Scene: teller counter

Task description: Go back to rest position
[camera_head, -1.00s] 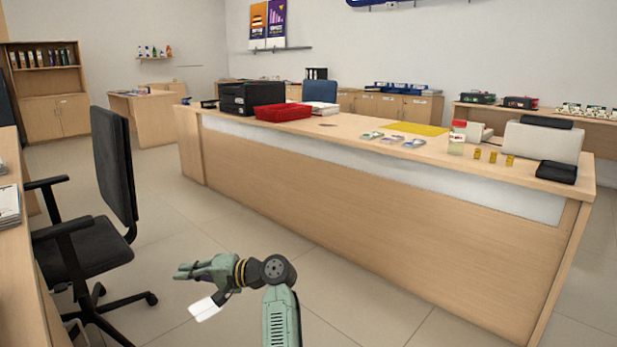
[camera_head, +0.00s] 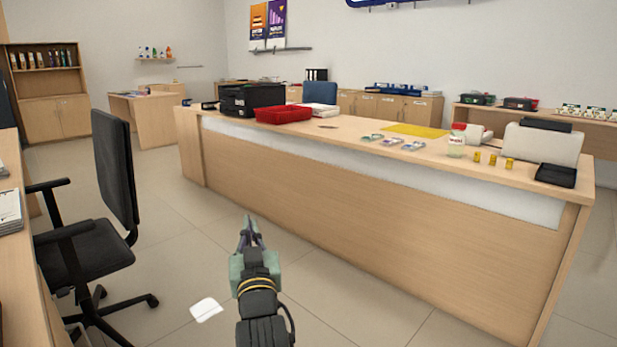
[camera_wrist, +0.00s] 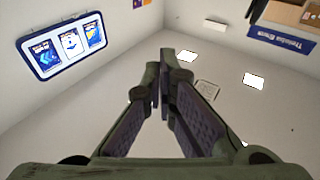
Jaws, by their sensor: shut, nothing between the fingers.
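My gripper (camera_head: 250,232) is in the lower middle of the head view, over the open floor in front of the long counter (camera_head: 370,218). Its fingers point up and away from me, apart from the counter. In the wrist view my gripper (camera_wrist: 165,72) is shut, its fingertips together with nothing between them. Behind the fingers the wrist view shows wall, ceiling lights and a framed blue sign (camera_wrist: 62,46).
A black office chair (camera_head: 112,185) stands at the left beside a desk (camera_head: 12,215). On the counter are a red tray (camera_head: 284,114), a black printer (camera_head: 252,99), a yellow mat (camera_head: 416,131) and a jar (camera_head: 457,142). A white patch (camera_head: 206,309) shows low left of my gripper. Floor between chair and counter is clear.

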